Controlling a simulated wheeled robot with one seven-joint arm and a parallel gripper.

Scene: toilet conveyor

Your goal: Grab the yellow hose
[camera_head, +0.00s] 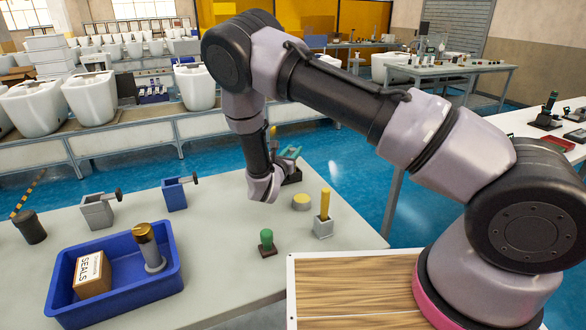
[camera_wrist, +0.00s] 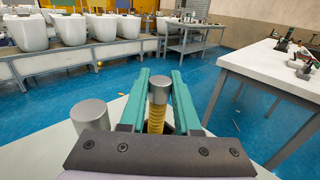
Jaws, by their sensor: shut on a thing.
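The yellow hose (camera_wrist: 156,121) is ribbed and has a grey metal end piece (camera_wrist: 159,88). In the wrist view it stands between the two teal fingers of my gripper (camera_wrist: 160,76), which is shut on it. In the head view my gripper (camera_head: 290,155) is over the far side of the white table, partly behind my own wrist. The held hose is mostly hidden there.
A grey cylinder (camera_wrist: 91,115) stands left of my gripper. Blue floor lies beyond.

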